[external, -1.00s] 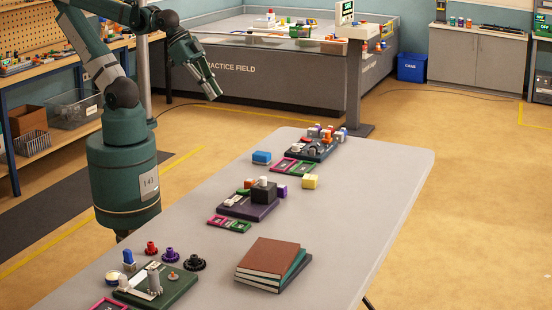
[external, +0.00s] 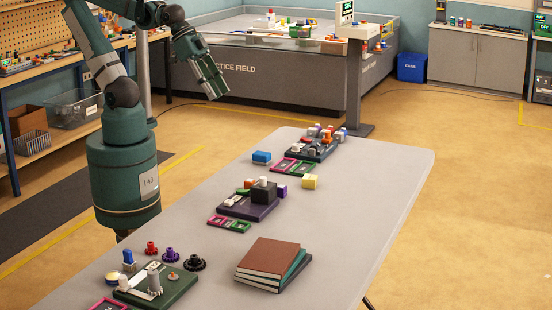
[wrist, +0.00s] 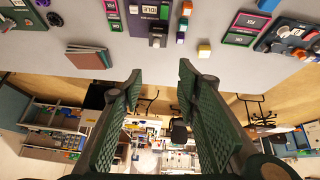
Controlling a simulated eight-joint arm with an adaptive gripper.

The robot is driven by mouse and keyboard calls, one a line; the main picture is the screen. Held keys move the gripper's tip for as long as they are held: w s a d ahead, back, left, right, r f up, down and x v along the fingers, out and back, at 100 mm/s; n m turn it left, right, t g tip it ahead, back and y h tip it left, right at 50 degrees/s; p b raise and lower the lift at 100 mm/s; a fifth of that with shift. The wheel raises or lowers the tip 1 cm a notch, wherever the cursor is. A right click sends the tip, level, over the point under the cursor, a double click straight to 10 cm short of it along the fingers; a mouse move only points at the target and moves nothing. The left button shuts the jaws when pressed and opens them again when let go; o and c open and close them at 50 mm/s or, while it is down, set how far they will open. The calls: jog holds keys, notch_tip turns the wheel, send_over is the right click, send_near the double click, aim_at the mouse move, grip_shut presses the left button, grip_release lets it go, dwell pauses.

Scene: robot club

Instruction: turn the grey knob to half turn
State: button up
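My gripper (external: 212,83) hangs in the air left of the table's far end, pointing down to the right. In the wrist view its two fingers (wrist: 160,75) are spread wide with nothing between them. Three boards with controls stand on the table: a dark green one (external: 181,290) near, a dark purple one (external: 262,212) in the middle and a dark one (external: 323,155) far off. The far board carries a pale round knob (wrist: 283,31); the near board has a grey upright piece (external: 154,281). Which is the grey knob, and its setting, I cannot tell.
A stack of books (external: 270,258) lies right of the near boards. A blue block (external: 262,157) and a yellow block (external: 309,182) stand loose on the table (external: 370,210). Pink and green label plates (external: 229,224) lie by the boards. The table's right side is clear.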

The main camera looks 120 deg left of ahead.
jog(key=w+d+r+n+g+h+p, duration=0.1)
jog(key=w+d+n+g, duration=0.1)
jog(key=w+d, duration=0.75)
jog(key=w+d+r+n+g+p, duration=0.1)
jog(key=w+d+n, duration=0.2)
jog(key=w+d, duration=0.65)
jog(key=n+g+y+p, duration=0.1)
jog(key=n+g+p, duration=0.1)
jog(key=n+g, duration=0.35)
send_over(153, 272)
jog(key=shift+n+t, duration=0.65)
jog(key=shift+t, duration=0.2)
jog(key=f, duration=2.1)
jog(key=shift+a+f, duration=0.25)
jog(key=shift+f, duration=0.1)
jog(key=shift+s+d+f, duration=0.1)
jog(key=shift+d+f, duration=0.1)
jog(key=shift+d, duration=0.05)
jog(key=shift+f, duration=0.1)
jog(key=shift+f+b, duration=0.45)
jog(key=shift+f, duration=3.35)
